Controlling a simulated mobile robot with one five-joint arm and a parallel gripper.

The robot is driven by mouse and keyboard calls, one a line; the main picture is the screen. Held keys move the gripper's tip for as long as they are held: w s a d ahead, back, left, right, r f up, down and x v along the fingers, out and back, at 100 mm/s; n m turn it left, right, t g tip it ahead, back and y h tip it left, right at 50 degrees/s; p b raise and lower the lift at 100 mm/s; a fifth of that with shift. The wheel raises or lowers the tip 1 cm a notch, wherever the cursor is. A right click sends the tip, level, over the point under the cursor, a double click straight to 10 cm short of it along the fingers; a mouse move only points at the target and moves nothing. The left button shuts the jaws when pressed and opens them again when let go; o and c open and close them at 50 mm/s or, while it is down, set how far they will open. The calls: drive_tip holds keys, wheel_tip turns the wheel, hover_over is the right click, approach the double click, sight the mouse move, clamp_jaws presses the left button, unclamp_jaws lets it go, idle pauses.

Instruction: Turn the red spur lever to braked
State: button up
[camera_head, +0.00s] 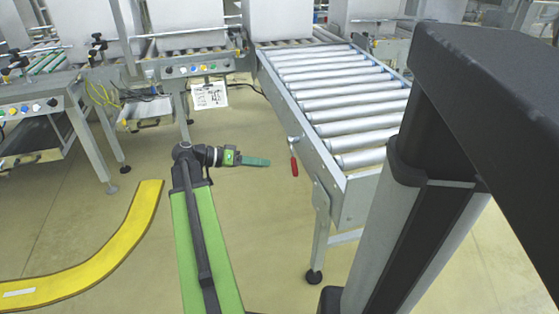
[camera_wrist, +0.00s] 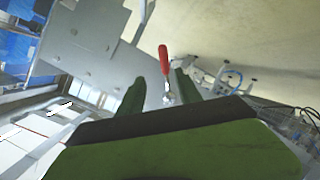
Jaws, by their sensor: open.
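The red spur lever (camera_head: 294,166) is on the near left side of the roller conveyor (camera_head: 318,160). Its red handle hangs down from a small metal pivot in the head view. In the wrist view the lever (camera_wrist: 164,60) shows its red handle pointing up the picture, with the metal shank between my fingertips in the picture. My gripper (camera_head: 268,162) is to the left of the lever, pointing at it, with a small gap in the head view. In the wrist view my gripper (camera_wrist: 160,85) has its two green fingers apart, with nothing held. Whether it touches the lever is not clear.
A conveyor leg (camera_head: 320,235) stands below the lever's right side. A yellow curved floor strip (camera_head: 125,235) lies at the left. Machines with button panels (camera_head: 198,68) stand at the back, with a paper sheet (camera_head: 209,95) hanging there. The floor around my arm is clear.

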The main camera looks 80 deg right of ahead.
drive_tip(key=p+v, duration=0.1)
drive_tip(key=v, duration=0.3)
drive_tip(key=shift+w+a+r, duration=0.15)
drive_tip(key=shift+w+a, duration=0.05)
drive_tip(key=shift+w, duration=0.1)
drive_tip(key=shift+c, duration=0.2)
